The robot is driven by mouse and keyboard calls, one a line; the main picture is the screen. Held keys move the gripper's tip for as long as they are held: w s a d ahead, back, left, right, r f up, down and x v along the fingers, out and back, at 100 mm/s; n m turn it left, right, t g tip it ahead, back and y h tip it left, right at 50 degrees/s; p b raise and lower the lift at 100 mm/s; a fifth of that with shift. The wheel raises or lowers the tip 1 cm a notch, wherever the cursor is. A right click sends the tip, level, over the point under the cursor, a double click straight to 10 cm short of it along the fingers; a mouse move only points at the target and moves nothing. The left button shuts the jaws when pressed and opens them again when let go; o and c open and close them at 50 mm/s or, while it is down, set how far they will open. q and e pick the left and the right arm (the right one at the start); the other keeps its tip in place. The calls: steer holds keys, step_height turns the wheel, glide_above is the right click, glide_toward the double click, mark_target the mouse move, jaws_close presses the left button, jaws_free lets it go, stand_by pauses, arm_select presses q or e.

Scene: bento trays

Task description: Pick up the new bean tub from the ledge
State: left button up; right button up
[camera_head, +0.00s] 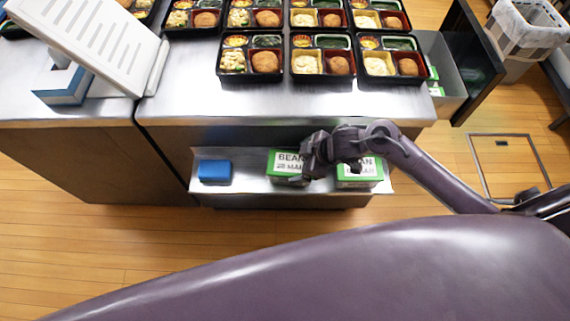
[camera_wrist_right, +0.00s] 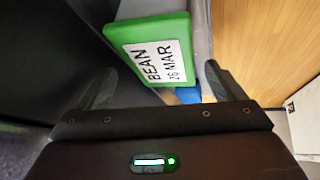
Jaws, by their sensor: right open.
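Two white bean tubs with green lids stand on the low ledge (camera_head: 258,184). The left tub (camera_head: 283,163) is labelled BEAN; the right tub (camera_head: 359,180) is partly covered by my right arm, and its date cannot be read. My right gripper (camera_head: 312,165) is open and empty, over the right side of the left tub in the head view. In the right wrist view a green lid (camera_wrist_right: 122,32) reading BEAN 26 MAR lies ahead, between the spread fingers (camera_wrist_right: 161,72) and apart from them. My left gripper is out of view.
A blue box (camera_head: 215,172) sits at the ledge's left end. The steel counter (camera_head: 200,103) above carries several filled bento trays (camera_head: 251,57) and a white slotted panel (camera_head: 90,38).

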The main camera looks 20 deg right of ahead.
mark_target(293, 163)
steer(key=shift+x, duration=0.95)
steer(key=x, duration=0.3)
steer(key=shift+w+a+f, duration=0.15)
steer(key=shift+a+f, duration=0.05)
steer(key=shift+f, duration=0.15)
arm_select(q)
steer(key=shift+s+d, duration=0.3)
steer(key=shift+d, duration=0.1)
arm_select(e)
steer(key=c, duration=0.9)
